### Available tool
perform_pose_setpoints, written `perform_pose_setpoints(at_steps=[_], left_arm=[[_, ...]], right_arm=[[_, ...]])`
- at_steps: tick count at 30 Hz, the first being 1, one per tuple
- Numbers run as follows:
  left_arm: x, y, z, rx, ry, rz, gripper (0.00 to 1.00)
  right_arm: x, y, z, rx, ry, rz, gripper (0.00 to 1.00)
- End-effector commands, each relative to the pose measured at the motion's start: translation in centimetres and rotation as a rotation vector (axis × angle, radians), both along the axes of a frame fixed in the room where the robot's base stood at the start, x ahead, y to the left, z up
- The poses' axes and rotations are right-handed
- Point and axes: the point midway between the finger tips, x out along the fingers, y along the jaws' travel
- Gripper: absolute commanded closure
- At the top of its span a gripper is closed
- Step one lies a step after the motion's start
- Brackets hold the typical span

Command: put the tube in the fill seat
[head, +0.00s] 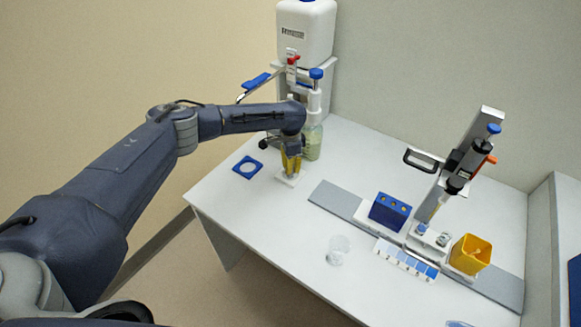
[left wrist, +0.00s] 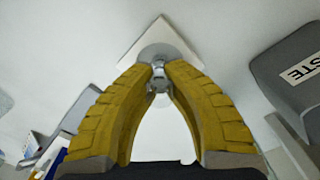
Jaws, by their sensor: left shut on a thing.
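My left gripper (head: 291,160) has yellow fingers and points down at the back left of the white table. In the left wrist view its fingertips (left wrist: 158,72) close on a small grey, shiny tube (left wrist: 158,84), mostly hidden between the fingers. In the head view the fingers hide the tube. Just below the fingertips is a white square base (head: 288,180), which looks like the fill seat. In the left wrist view this base (left wrist: 140,38) has a round grey part right at the fingertips. I cannot tell whether the tube touches it. My right gripper is not in view.
A dispenser bottle (head: 313,140) and white tank (head: 306,35) stand close behind the gripper. A clear cup (head: 338,246) stands mid-table. A blue rack (head: 390,212), pipette stand (head: 472,150) and yellow bin (head: 470,254) are right.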

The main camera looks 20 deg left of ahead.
Motion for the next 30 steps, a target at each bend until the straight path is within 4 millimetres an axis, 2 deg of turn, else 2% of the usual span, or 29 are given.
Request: perform_pose_setpoints(at_steps=[7,8,13,23,26,30], left_arm=[[0.0,0.0,-0.3,-0.001,0.001,0.000,1.00],[0.0,0.0,-0.3,-0.001,0.001,0.000,0.86],[0.0,0.0,-0.3,-0.001,0.001,0.000,0.66],[0.0,0.0,0.1,0.000,-0.001,0.001,0.66],[0.1,0.0,1.0,-0.002,-0.001,0.001,0.66],[0.1,0.1,3.3,-0.001,-0.003,0.000,0.66]], right_arm=[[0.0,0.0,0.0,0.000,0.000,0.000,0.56],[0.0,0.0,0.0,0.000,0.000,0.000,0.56],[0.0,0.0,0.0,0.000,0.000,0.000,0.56],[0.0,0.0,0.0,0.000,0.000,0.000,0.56],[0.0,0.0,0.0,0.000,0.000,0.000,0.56],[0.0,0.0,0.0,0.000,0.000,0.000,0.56]])
